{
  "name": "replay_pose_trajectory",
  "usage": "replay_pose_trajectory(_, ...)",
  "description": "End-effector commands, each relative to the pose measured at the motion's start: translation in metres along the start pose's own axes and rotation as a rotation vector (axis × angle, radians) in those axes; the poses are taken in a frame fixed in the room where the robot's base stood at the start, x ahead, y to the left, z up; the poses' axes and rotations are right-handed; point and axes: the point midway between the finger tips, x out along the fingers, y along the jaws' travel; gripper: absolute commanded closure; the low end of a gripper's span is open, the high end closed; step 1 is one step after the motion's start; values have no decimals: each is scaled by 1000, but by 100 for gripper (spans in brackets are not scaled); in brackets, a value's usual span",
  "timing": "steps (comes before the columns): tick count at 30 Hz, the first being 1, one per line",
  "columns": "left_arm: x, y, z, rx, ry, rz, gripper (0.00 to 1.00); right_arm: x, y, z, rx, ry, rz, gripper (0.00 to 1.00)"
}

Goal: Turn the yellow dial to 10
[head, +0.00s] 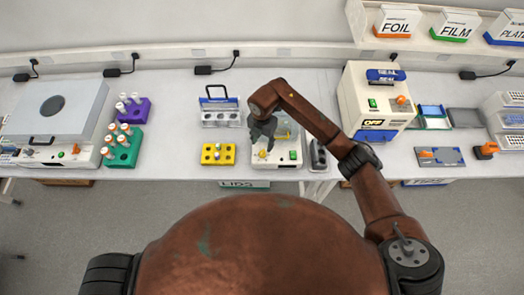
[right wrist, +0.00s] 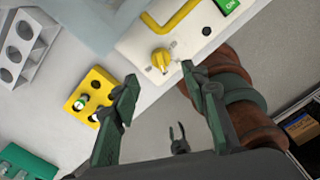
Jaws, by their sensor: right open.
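The yellow dial (head: 262,154) is a small knob on the front panel of a white device (head: 284,160). In the right wrist view the dial (right wrist: 160,60) sits just beyond my fingertips, and its pointer setting is too small to read. My right gripper (head: 263,139) hangs over the device. In the right wrist view this gripper (right wrist: 158,78) is open and empty, with its two fingers spread to either side of the dial and apart from it. My left gripper is not in view.
A yellow rack (head: 208,160) with small vials stands left of the device, close to one finger. A green ON button (right wrist: 227,4) and a yellow raised bar (right wrist: 184,17) are near the dial. A black holder (head: 319,156) stands to the right. The bench front edge is close.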

Motion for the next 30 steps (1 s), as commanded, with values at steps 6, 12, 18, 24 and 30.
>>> replay_pose_trajectory(6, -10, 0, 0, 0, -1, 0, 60, 28, -3, 0, 4, 1, -10, 59)
replay_pose_trajectory(12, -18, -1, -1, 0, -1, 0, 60, 57, -2, 0, 4, 1, -7, 59)
replay_pose_trajectory(18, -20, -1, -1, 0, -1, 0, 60, 73, -1, 0, 2, 0, -5, 59)
replay_pose_trajectory(24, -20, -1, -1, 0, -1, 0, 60, 75, -2, 0, 1, -1, -5, 59)
replay_pose_trajectory(30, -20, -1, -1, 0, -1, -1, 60, 75, -2, 0, 1, -1, -5, 67)
